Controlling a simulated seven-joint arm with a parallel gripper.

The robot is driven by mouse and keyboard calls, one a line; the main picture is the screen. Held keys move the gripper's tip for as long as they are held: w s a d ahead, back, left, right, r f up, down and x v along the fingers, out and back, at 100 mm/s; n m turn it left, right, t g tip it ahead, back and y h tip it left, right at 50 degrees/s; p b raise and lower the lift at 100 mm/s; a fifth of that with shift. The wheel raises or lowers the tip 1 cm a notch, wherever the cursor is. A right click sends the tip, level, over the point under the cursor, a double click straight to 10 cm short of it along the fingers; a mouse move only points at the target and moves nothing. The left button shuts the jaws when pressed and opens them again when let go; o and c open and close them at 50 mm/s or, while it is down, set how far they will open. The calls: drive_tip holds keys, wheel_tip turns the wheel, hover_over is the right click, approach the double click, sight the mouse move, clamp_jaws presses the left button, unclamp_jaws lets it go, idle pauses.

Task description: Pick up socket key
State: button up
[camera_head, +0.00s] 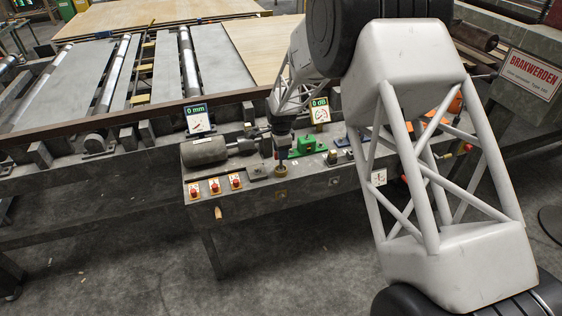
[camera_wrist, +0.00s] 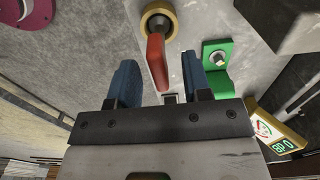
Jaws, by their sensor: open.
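A red handle (camera_wrist: 156,55) shows in the wrist view, its far end at a brass-coloured ring (camera_wrist: 150,18) with a dark round middle. I take this to be the socket key, but I cannot be sure. My gripper (camera_wrist: 159,62) is open, with a blue finger on either side of the red handle in the picture. I cannot tell whether the fingers touch it. In the head view my gripper (camera_head: 281,160) points down over the grey machine bench (camera_head: 300,190), and the key is too small there to make out.
A green bracket (camera_head: 307,146) is just right of my gripper; it also shows in the wrist view (camera_wrist: 216,62). A grey motor-like cylinder (camera_head: 205,151) lies to the left. Red buttons (camera_head: 214,186) line the bench's front left. Digital gauges (camera_head: 198,118) stand behind.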

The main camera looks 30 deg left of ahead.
sight(281, 163)
drive_tip(key=shift+f, duration=1.45)
clamp_jaws()
